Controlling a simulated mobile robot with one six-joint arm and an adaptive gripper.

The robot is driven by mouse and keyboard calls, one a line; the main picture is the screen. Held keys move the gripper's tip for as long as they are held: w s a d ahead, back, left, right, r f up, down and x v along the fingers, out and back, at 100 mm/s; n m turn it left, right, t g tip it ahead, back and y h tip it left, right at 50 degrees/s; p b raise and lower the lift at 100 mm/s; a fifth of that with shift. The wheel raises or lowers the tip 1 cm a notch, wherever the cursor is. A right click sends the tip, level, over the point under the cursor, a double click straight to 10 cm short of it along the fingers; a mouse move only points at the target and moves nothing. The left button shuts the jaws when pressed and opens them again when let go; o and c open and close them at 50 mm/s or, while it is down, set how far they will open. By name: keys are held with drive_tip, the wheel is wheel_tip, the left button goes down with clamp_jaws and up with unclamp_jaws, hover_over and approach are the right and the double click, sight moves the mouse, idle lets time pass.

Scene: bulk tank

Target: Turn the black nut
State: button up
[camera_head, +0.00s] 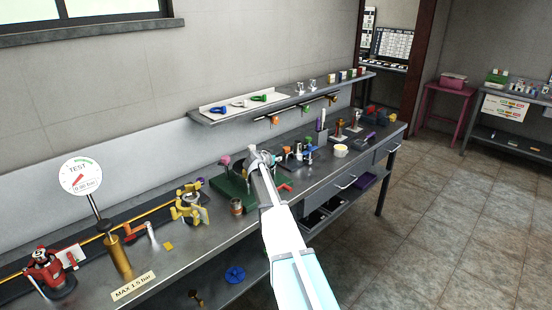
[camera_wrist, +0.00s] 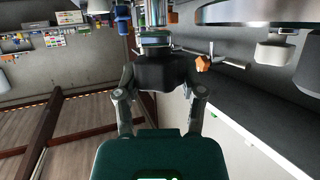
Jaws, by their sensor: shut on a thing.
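The black nut (camera_wrist: 162,68) shows in the wrist view as a dark block at the ends of my finger links, just below an upright metal pipe (camera_wrist: 154,38). My gripper (camera_wrist: 163,82) is shut on it, with one finger on each side. The line between nut and dark fingertips is hard to make out. In the head view my gripper (camera_head: 262,159) is over the bench by a green stand (camera_head: 230,187), and the arm hides the nut there.
The metal bench (camera_head: 190,245) holds a yellow valve (camera_head: 190,205), a red valve (camera_head: 48,270) and a round TEST gauge (camera_head: 81,176) on the left. Small fittings and a white bowl (camera_head: 341,150) stand to the right. A shelf (camera_head: 290,100) hangs above. The floor at right is clear.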

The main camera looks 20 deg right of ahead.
drive_tip(key=shift+w+a+m+g+h, duration=0.15)
drive_tip(key=shift+m+g+h, duration=0.25)
drive_tip(key=shift+m+g, duration=0.4)
drive_tip(key=shift+f, duration=0.1)
drive_tip(key=o, duration=1)
drive_tip(key=shift+o, duration=0.8)
